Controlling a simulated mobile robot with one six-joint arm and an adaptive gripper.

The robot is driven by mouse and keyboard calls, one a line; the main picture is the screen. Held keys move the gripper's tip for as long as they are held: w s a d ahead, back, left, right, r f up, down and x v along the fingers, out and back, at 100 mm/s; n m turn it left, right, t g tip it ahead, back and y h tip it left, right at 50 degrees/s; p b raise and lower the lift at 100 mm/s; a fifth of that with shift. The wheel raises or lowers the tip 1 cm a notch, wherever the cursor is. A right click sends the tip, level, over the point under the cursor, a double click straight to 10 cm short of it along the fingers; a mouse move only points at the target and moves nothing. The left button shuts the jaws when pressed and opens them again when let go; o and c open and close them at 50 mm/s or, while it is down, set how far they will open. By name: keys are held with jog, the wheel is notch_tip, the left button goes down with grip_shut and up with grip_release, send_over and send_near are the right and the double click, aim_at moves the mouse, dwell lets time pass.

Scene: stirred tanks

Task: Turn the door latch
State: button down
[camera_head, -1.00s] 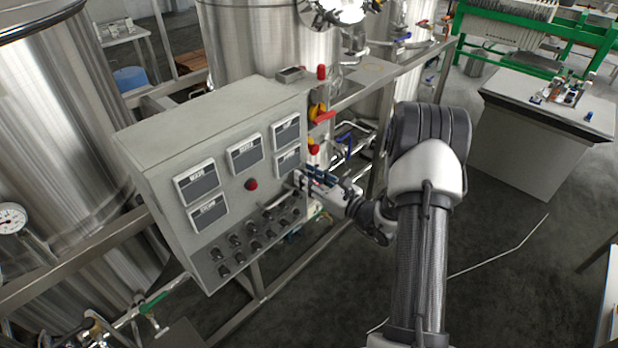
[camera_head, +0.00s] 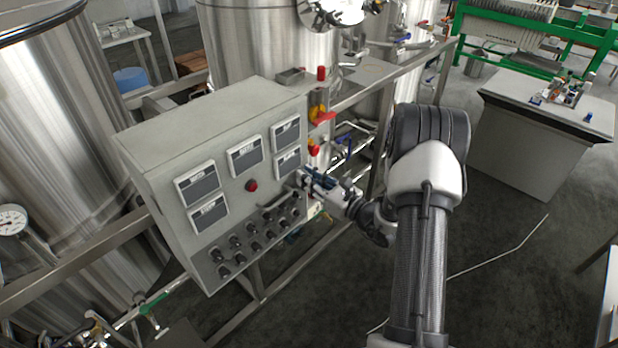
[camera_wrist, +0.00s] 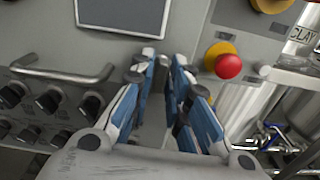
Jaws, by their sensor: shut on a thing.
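My gripper (camera_wrist: 174,82) has blue-sided fingers pointing at the panel. It is shut on the latch, with a narrow gap showing between the fingers nearer the palm. In the head view my gripper (camera_head: 306,180) is at the right side of the panel front, below the lower right display. The latch cannot be made out there. The control panel (camera_head: 165,232) appears closed.
A metal bar handle (camera_wrist: 62,75) and several black knobs (camera_wrist: 48,101) lie left of my gripper. A red button on a yellow base (camera_wrist: 228,66) is close on the right. Pipes and valves (camera_wrist: 270,138) are beyond the panel's right edge. Steel tanks (camera_head: 60,120) stand behind.

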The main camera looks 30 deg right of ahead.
jog(key=shift+d+r+m+p, duration=0.1)
jog(key=shift+m+p, duration=3.7)
jog(key=shift+m, duration=4.9)
jog(key=c, duration=1.7)
grip_release()
jog(key=v, duration=1.2)
